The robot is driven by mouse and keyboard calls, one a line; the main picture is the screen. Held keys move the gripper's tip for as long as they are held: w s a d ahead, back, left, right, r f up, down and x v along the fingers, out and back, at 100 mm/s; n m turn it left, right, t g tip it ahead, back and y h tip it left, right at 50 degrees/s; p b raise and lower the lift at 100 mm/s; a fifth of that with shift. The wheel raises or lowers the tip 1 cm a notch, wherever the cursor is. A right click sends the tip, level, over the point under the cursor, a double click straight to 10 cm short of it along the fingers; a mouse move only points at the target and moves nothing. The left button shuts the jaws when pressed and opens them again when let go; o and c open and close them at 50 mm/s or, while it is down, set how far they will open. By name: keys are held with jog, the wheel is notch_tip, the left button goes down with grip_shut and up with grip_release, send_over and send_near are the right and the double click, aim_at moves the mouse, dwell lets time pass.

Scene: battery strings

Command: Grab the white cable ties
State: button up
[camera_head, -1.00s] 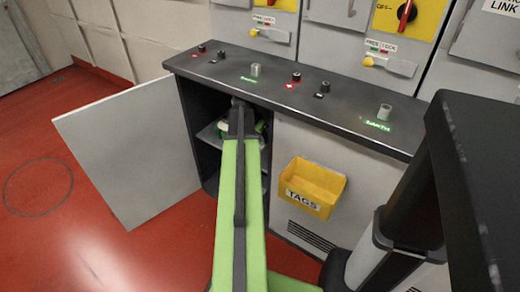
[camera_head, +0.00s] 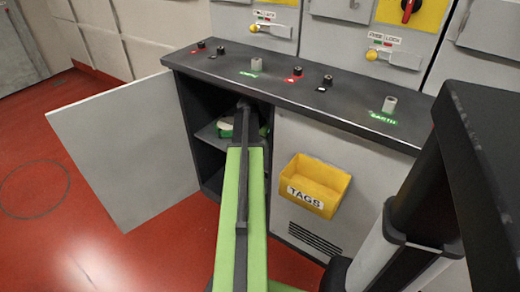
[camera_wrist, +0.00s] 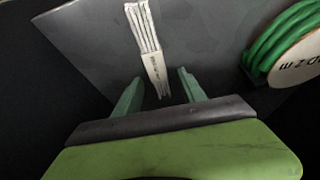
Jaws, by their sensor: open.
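The white cable ties (camera_wrist: 147,42) are a narrow bundle lying on a grey shelf (camera_wrist: 85,42) in the wrist view. The near end of the bundle lies between the two fingers of my gripper (camera_wrist: 158,90). The fingers are open, with a gap on both sides of the bundle. I cannot tell whether the fingers are at the bundle's height. In the head view my arm reaches into the open cabinet, and the cable ties and fingertips are hidden there.
A green cable reel (camera_wrist: 290,45) stands on the shelf right of the ties. The cabinet door (camera_head: 130,150) is swung open to the left. A yellow TAGS bin (camera_head: 314,187) hangs on the cabinet front to the right. The dark counter (camera_head: 290,95) lies above the opening.

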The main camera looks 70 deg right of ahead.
jog(key=shift+f, duration=0.15)
grip_shut()
